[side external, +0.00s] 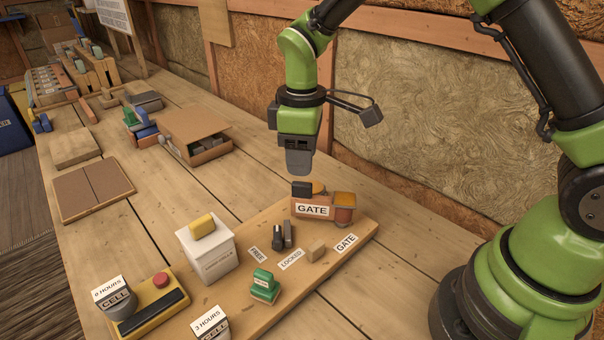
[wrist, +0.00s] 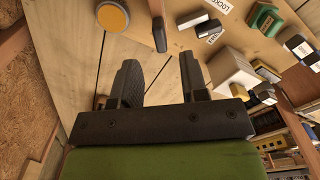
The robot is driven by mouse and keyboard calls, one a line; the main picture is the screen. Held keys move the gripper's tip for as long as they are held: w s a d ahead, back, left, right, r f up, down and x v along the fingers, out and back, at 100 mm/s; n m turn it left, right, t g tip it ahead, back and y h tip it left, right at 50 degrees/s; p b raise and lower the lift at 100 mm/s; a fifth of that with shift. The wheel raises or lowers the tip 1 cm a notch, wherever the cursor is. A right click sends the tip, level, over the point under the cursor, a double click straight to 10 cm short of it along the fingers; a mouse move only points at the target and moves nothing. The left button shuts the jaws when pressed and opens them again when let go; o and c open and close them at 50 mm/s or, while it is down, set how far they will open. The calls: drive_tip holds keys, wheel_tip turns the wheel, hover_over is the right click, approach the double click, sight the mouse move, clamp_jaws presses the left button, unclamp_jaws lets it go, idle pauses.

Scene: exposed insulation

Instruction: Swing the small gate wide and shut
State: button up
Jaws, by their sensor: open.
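The small gate (side external: 312,209) is a wooden panel with a white GATE label, standing upright on a wooden board (side external: 325,265). A post with an orange top (side external: 344,198) stands at its right end; a round orange top also shows in the wrist view (wrist: 113,16).
A white box (side external: 207,249) stands left. The insulated wall (side external: 400,120) is behind.

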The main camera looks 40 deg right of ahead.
sight(302, 183)
wheel_tip(302, 183, down, 6)
drive_tip(key=shift+f, duration=0.15)
clamp_jaws()
